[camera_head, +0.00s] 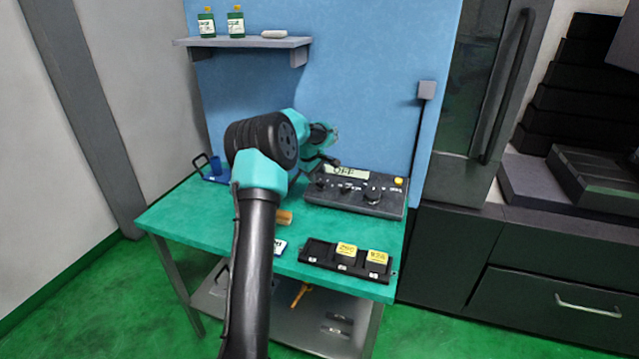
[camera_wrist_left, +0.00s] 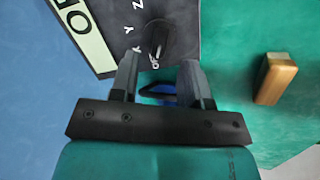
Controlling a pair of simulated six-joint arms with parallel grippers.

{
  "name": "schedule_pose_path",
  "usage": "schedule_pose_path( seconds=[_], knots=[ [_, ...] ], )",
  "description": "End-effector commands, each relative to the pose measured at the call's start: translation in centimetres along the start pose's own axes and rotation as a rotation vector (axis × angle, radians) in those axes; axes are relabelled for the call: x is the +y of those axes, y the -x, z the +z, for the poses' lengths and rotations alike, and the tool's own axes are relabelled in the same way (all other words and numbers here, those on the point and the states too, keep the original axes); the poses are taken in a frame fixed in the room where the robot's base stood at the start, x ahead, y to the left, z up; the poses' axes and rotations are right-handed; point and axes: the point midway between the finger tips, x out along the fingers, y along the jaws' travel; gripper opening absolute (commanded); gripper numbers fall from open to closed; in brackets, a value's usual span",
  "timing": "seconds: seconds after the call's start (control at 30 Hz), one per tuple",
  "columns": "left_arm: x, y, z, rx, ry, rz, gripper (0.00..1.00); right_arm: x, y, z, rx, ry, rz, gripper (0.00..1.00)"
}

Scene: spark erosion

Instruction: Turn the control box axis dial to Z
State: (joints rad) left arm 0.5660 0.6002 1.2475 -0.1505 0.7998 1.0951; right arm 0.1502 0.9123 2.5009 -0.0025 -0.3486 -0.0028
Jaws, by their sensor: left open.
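The dark control box (camera_head: 355,192) sits on the green table, and its display (camera_head: 346,171) seems to read OFF. In the left wrist view the axis dial (camera_wrist_left: 158,40) is a black knob with OFF, X, Y and Z marked around it. Its pointer mark appears to be toward OFF. My left gripper (camera_head: 328,163) is at the box's left end. In the left wrist view the left gripper (camera_wrist_left: 158,72) is open, with the dial just beyond and between its fingertips. Nothing is held. My right gripper is not in view.
A wooden block (camera_head: 284,217) lies on the table left of the box. A black tray (camera_head: 318,254) with yellow-labelled items is in front. A blue holder (camera_head: 214,170) stands at the back left. A shelf (camera_head: 245,42) with bottles hangs above.

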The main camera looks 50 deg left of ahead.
Motion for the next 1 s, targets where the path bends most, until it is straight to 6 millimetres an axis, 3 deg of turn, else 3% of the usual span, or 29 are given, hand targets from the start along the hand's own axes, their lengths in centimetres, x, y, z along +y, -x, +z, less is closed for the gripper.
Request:
schedule_pose_path(
  seconds=[0.1,0.3,0.67,1.0],
  knots=[
    [0.0,-2.1,0.0,-0.001,0.000,-0.001,0.43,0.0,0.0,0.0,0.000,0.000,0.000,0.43],
    [0.0,-4.2,0.0,0.000,0.000,0.000,0.43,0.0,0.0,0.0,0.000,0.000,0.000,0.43],
    [0.0,-4.6,0.0,0.000,0.000,0.001,0.43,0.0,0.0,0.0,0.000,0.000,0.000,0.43],
    [0.0,-4.6,0.0,0.000,0.000,0.001,0.11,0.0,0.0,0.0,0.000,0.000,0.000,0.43]
  ],
)
